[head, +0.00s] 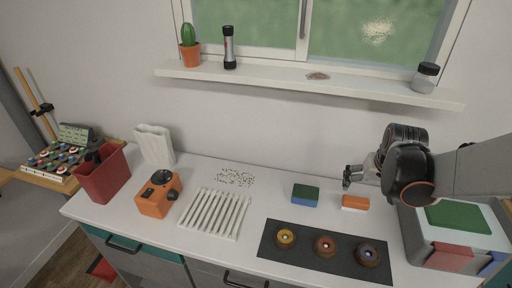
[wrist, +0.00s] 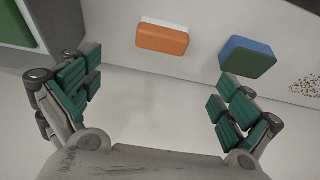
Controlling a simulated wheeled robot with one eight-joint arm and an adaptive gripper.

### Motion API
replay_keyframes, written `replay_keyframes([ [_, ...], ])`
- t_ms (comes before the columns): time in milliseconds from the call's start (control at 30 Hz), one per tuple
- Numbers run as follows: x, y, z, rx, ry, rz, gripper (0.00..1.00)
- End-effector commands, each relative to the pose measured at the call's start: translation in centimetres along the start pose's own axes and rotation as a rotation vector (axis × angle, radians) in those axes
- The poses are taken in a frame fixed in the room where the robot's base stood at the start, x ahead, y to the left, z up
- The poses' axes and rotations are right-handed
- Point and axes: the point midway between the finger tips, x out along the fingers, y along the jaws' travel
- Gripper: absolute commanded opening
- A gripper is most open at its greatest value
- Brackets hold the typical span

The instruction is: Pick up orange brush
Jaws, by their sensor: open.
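The orange brush (head: 355,202) is a small block with an orange body and a white layer along one side. It lies on the white counter, right of the blue and green sponge. In the wrist view the orange brush (wrist: 163,38) is at the upper middle, beyond the fingertips and between their lines. My gripper (head: 347,177) hovers above and close to the brush in the head view. In the wrist view my gripper (wrist: 160,95) has its teal-padded fingers wide apart with nothing between them.
A blue and green sponge (head: 305,195) lies left of the brush. A dark mat (head: 308,264) with three round pieces lies in front. A grey box with a green top (head: 408,240) stands at the right, under my arm. A white slatted rack (head: 240,232) and crumbs (head: 236,178) are further left.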

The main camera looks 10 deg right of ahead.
Motion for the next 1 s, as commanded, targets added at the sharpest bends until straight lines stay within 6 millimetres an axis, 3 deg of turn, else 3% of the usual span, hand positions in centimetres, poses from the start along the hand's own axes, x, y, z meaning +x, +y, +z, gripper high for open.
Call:
replay_keyframes([
  [400, 7.0, -0.1, 0.1, 0.0, 0.0, 0.0, 0.98],
  [767, 9.2, -0.1, 0.3, 0.0, 0.0, 0.0, 0.98],
  [1000, 12.6, -0.2, 0.7, 0.0, 0.001, 0.0, 0.98],
])
